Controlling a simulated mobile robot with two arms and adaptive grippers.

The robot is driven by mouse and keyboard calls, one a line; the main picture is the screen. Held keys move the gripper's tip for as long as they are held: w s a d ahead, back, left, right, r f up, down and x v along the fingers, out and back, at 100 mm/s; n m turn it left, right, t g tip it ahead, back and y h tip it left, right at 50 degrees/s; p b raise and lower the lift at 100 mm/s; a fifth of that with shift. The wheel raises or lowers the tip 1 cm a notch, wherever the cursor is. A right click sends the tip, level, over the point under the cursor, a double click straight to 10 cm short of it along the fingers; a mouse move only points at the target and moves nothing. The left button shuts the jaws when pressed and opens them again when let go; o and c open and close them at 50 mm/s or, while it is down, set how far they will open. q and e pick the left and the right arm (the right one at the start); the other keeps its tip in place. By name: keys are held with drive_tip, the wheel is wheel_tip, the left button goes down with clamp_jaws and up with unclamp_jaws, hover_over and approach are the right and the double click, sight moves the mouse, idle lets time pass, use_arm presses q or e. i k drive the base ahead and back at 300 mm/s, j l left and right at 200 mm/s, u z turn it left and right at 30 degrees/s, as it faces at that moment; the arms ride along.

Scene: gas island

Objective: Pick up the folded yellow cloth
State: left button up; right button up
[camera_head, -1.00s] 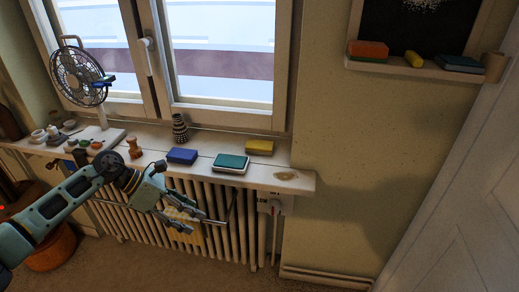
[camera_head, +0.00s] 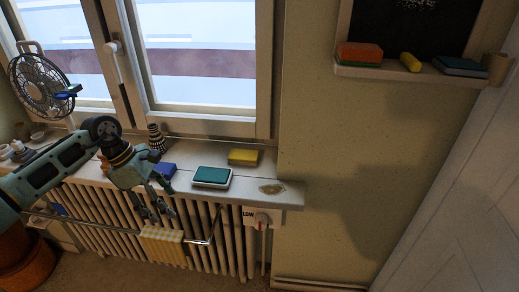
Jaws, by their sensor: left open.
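A yellow-and-white checked cloth (camera_head: 163,246) hangs folded over the metal rail in front of the radiator. A flat yellow block-like item (camera_head: 243,157) lies on the windowsill; I cannot tell whether it is cloth or sponge. My left gripper (camera_head: 161,218) is open and empty, its fingers pointing down in front of the radiator. In the picture its fingertips are just above the cloth's top edge, apart from it. My right gripper is not in view.
The windowsill (camera_head: 285,193) carries a teal-topped pad (camera_head: 211,177), a blue block (camera_head: 164,170) partly behind my gripper, a striped vase (camera_head: 156,138) and a fan (camera_head: 42,85). The rail (camera_head: 200,240) bends back near a dial (camera_head: 262,219). A ledge (camera_head: 400,69) holds several items.

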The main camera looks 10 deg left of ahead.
sight(238, 157)
drive_tip(key=i+z, duration=0.15)
drive_tip(key=i, duration=0.3)
drive_tip(key=i+j+z, duration=0.15)
drive_tip(key=i, duration=0.3)
